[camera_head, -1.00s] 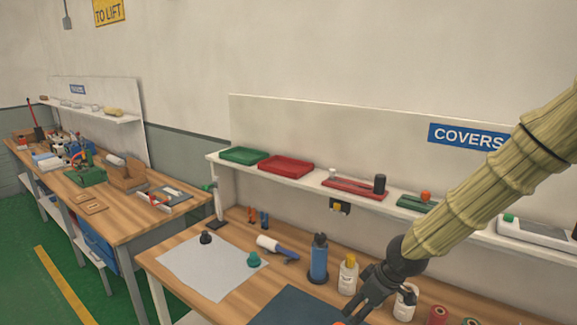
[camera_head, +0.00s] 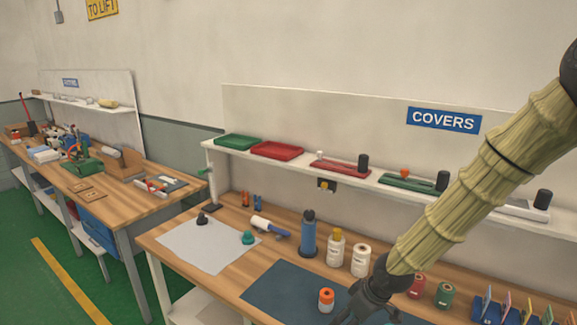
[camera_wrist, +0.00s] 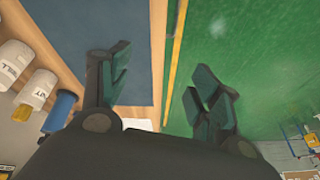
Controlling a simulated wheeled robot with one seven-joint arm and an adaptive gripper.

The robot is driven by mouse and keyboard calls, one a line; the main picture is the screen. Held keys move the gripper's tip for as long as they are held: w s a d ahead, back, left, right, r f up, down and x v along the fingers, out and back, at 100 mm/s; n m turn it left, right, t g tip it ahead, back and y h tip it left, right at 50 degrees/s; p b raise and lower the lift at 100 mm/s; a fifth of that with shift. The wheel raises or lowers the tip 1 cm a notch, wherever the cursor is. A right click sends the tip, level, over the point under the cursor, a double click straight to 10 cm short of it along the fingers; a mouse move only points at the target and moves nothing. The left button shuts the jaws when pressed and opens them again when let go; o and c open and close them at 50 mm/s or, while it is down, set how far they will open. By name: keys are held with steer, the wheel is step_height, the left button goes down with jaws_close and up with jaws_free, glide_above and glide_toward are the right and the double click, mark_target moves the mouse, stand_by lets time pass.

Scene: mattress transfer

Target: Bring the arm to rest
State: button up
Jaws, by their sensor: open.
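My gripper (camera_head: 362,308) is at the bottom of the head view, at the lower end of my sleeved arm. It is over the front part of the right workbench (camera_head: 190,240), near the dark blue mat (camera_head: 275,292). The wrist view shows my gripper (camera_wrist: 160,85) with its two fingers spread and nothing between them. Below the fingers are the mat (camera_wrist: 122,40), the bench's front edge and the green floor (camera_wrist: 235,60).
An orange-and-white jar (camera_head: 326,300) stands on the mat beside my gripper. A blue bottle (camera_head: 308,235) and two white bottles stand behind. A shelf (camera_head: 210,147) with trays runs along the back. Another cluttered bench (camera_head: 125,210) is at left.

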steer(key=s+f+m+g+b, duration=0.1)
steer(key=s+f+m+b, duration=0.1)
steer(key=s+f, duration=0.65)
steer(key=s+f+m+b, duration=0.25)
steer(key=s+f, duration=0.35)
steer(key=f, duration=0.6)
steer(key=s+d+f+m+h+b, duration=0.1)
steer(key=s+d+f+m+b, duration=0.1)
steer(key=s+f, duration=0.6)
steer(key=s+d+f+m+g+h+b, duration=0.1)
steer(key=s+d+f+m+h+b, duration=0.1)
steer(key=s+f, duration=0.6)
steer(key=s+d+b, duration=0.1)
steer(key=s+d, duration=0.1)
steer(key=s, duration=0.1)
steer(key=shift+s+d+b, duration=0.3)
steer(key=shift+s, duration=0.05)
steer(key=shift+f, duration=0.1)
